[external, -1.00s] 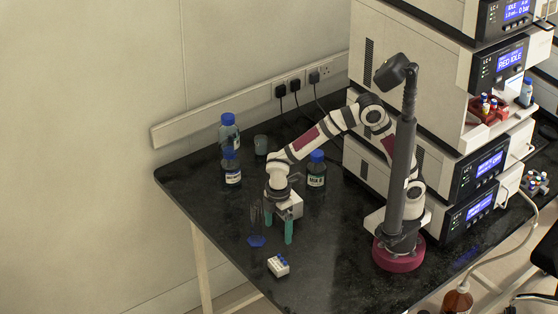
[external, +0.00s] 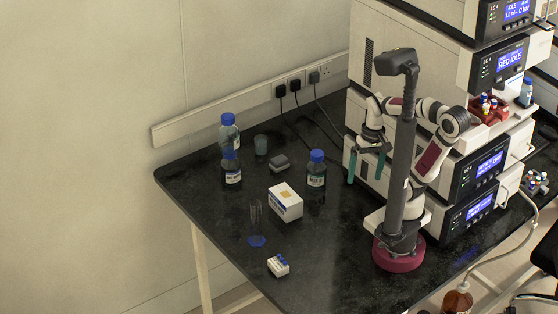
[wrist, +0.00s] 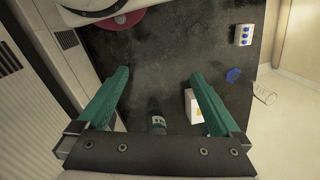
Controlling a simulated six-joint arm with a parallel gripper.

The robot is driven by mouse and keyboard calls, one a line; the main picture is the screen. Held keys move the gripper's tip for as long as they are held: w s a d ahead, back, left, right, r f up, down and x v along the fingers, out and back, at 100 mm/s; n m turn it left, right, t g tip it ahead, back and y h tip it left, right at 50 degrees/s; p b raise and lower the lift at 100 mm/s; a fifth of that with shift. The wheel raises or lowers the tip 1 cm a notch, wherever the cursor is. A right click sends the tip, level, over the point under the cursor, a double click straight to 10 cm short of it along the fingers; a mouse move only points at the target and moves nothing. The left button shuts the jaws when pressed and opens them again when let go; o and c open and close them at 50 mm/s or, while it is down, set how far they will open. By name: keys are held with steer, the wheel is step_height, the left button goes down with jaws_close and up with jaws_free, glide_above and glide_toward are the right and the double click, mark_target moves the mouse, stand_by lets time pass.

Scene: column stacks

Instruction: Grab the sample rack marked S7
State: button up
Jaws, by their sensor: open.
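A small white rack with blue-capped vials (external: 278,266) stands near the table's front left edge; it also shows at the upper right of the wrist view (wrist: 243,35). A red rack with vials (external: 488,110) sits in the instrument stack at the right. Another rack with mixed-colour caps (external: 535,184) is at the far right. I cannot read an S7 mark on any rack. My gripper (external: 366,166) is open, its teal fingers in front of the instrument stack's left side and apart from the racks. In the wrist view nothing is between the fingertips (wrist: 160,75).
A white box (external: 285,203), blue-capped bottles (external: 317,170), a grey object (external: 279,163) and a clear beaker (external: 261,145) stand on the black table (external: 330,260). A clear glass item with a blue base (external: 256,238) is near the left edge. The front middle is clear.

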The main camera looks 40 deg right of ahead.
steer(key=shift+s+d+f+m, duration=0.5)
steer(key=shift+s+m, duration=0.25)
steer(key=shift+m, duration=0.25)
steer(key=shift+c, duration=1)
